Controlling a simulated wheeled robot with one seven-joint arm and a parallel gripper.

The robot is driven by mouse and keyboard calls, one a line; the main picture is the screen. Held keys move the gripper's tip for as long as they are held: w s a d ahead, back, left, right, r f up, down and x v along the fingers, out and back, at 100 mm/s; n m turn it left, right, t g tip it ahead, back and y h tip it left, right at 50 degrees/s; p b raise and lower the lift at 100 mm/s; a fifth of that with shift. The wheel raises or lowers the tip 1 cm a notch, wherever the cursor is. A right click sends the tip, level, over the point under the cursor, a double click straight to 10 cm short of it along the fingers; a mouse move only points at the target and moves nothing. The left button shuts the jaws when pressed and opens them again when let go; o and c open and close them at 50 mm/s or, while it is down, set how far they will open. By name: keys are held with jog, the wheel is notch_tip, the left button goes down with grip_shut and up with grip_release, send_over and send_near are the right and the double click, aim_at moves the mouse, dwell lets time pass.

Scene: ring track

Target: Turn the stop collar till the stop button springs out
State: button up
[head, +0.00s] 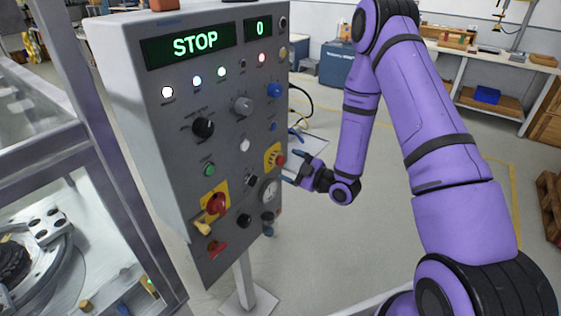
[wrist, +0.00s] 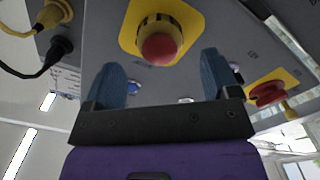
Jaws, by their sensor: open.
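The stop button (head: 280,160) is a red mushroom cap on a yellow plate at the right edge of the grey control panel. In the wrist view the red cap (wrist: 160,48) faces me, with a yellow-and-dark stop collar (wrist: 154,23) behind it. My gripper (head: 292,168) is close in front of the button, apart from the panel. In the wrist view my gripper (wrist: 163,78) has its two blue fingers wide apart and nothing between them. The cap and collar lie just beyond the fingertips, roughly centred. I cannot tell whether the button is pressed in.
The panel (head: 228,130) carries several knobs and lamps, and a display (head: 195,44) reading STOP. A red switch on yellow (head: 217,203) sits lower left; it also shows in the wrist view (wrist: 268,92). Black cables (wrist: 40,65) plug in nearby.

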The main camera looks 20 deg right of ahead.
aim_at(283, 162)
jog(key=shift+x, duration=2.3)
jog(key=c, duration=0.9)
